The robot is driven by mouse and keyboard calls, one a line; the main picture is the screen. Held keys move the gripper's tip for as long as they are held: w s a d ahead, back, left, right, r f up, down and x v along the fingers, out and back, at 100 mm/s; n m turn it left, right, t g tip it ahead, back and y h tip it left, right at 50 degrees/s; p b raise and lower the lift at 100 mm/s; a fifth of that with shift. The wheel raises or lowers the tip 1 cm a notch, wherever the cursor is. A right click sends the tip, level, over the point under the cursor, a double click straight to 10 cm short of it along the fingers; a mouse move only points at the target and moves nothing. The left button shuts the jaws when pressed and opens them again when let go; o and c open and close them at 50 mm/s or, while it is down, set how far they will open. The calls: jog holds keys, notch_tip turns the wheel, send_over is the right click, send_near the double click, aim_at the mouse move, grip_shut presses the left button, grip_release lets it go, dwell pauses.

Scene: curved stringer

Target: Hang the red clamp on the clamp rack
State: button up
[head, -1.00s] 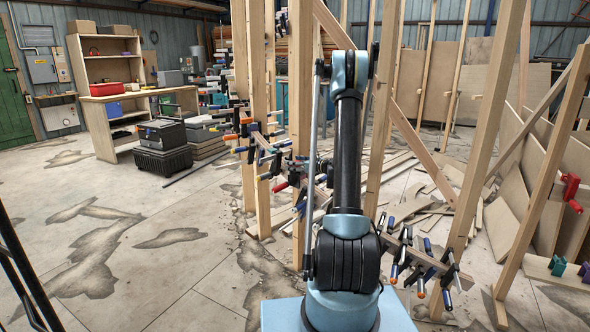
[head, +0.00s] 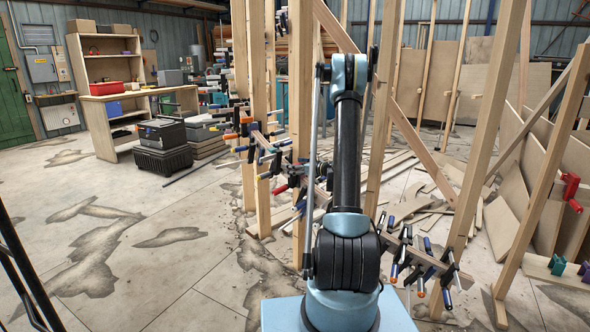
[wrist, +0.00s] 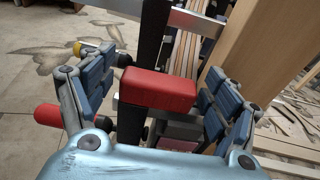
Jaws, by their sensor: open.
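A red clamp pad (wrist: 158,90) with a dark bar lies between the fingers of my gripper (wrist: 162,74) in the wrist view. The blue padded fingers stand apart on both sides of the pad, and the gripper is open. A red handle (wrist: 48,115) shows at left, partly behind the left finger. In the head view my arm hides the gripper. A red-handled clamp (head: 281,188) sits among clamps on the curved stringer, and another red clamp (head: 571,190) is on the right post. I cannot tell which clamp rack is meant.
Upright wooden posts (head: 488,130) stand close around my arm. More clamps (head: 422,262) sit on the stringer's near end. A workbench (head: 105,130) and black cases (head: 162,160) stand at left. The left floor is mostly clear.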

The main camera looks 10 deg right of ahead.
jog(key=v, duration=1.7)
jog(key=s+a+r+n+g+h, duration=0.2)
jog(key=s+a+r+n+g, duration=0.1)
jog(key=s+a+n, duration=0.55)
jog(key=s+a+r+n+g+h, duration=0.2)
jog(key=s+a+n+g, duration=0.3)
jog(key=s, duration=0.7)
jog(key=s+d+f+n+h, duration=0.1)
jog(key=s+f+n+h, duration=0.2)
jog(key=s+n, duration=0.4)
jog(key=s+d+f+n+g+h, duration=0.1)
jog(key=s+n, duration=0.6)
jog(key=s, duration=1.1)
notch_tip(320, 180, down, 2)
jog(key=d+h, duration=0.1)
jog(key=h, duration=0.2)
jog(key=shift+g, duration=0.3)
jog(key=shift+d+f, duration=0.15)
